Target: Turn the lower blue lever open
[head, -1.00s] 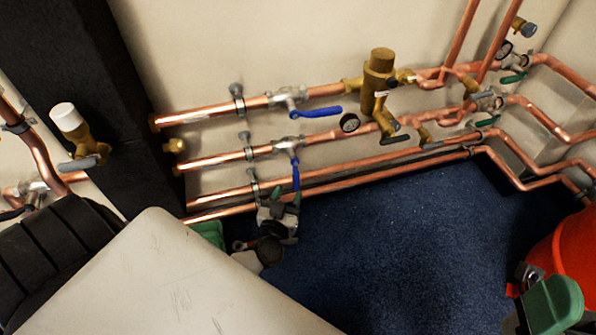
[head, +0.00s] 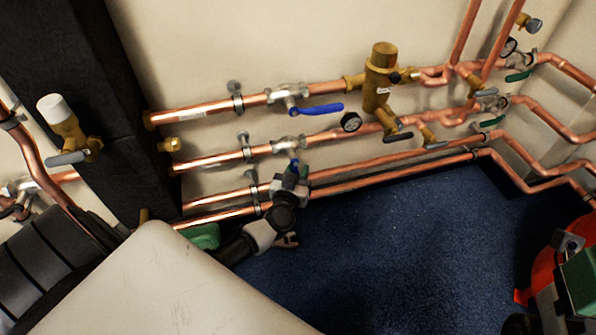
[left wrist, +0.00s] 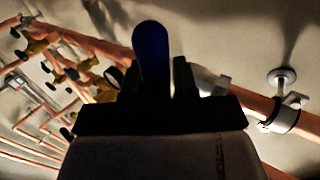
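The lower blue lever (head: 294,164) hangs down from a silver valve (head: 287,145) on the second copper pipe, its lower part hidden by my left gripper (head: 293,174). In the left wrist view the dark blue lever (left wrist: 152,55) stands between the two fingers of my left gripper (left wrist: 156,80), one finger on each side. The fingers look apart, close beside the lever; I cannot see firm contact. The upper blue lever (head: 316,109) lies along the top pipe, clear of the gripper. My right gripper does not show clearly.
Copper pipes (head: 380,158) run along the wall below and beside the valve. A red object (head: 545,272) is at lower right. The blue floor (head: 400,240) is open.

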